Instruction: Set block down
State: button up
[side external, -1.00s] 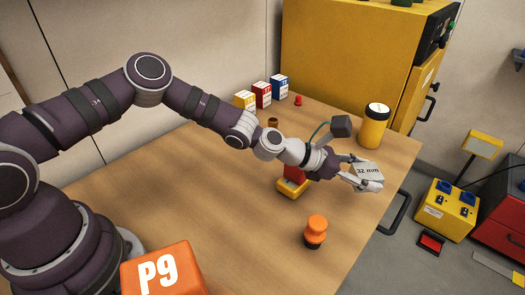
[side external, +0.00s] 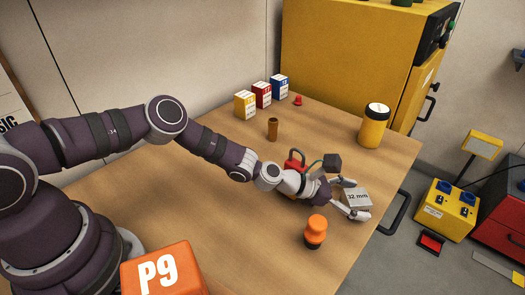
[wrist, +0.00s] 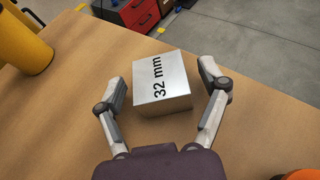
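The block is a silver-grey metal piece marked "32 mm" (side external: 357,198), near the right edge of the wooden table (side external: 210,215). In the wrist view the block (wrist: 162,82) rests on the table top between my two fingers. My gripper (side external: 350,199) is open around it. The wrist view shows my gripper (wrist: 166,92) with a clear gap between each finger and the block's sides. The block's underside is hidden.
A red tool (side external: 296,160) sits behind my wrist. A yellow canister (side external: 374,125), a brown cup (side external: 272,129) and small boxes (side external: 262,95) stand further back. The table edge is close on the right.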

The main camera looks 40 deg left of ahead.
aim_at(359, 196)
jog(key=shift+r, duration=0.1)
jog(key=shift+s+a+r, duration=0.25)
jog(key=shift+s+a, duration=0.1)
jog(key=shift+a, duration=0.05)
jog(key=v, duration=0.4)
jog(key=shift+r, duration=0.3)
notch_tip(359, 196, up, 6)
jog(key=s+a+r+m+g+y, duration=0.2)
jog(key=s+a+r+m+y, duration=0.3)
jog(key=s+a+m, duration=0.4)
jog(key=s+a+r+m+g+y, duration=0.1)
jog(key=s+a+r+m+y, duration=0.3)
jog(key=s+a+r+m, duration=0.3)
jog(key=s+a+m, duration=0.2)
jog(key=s+m, duration=0.3)
jog(key=m, duration=0.5)
jog(key=shift+m+g+y, duration=0.4)
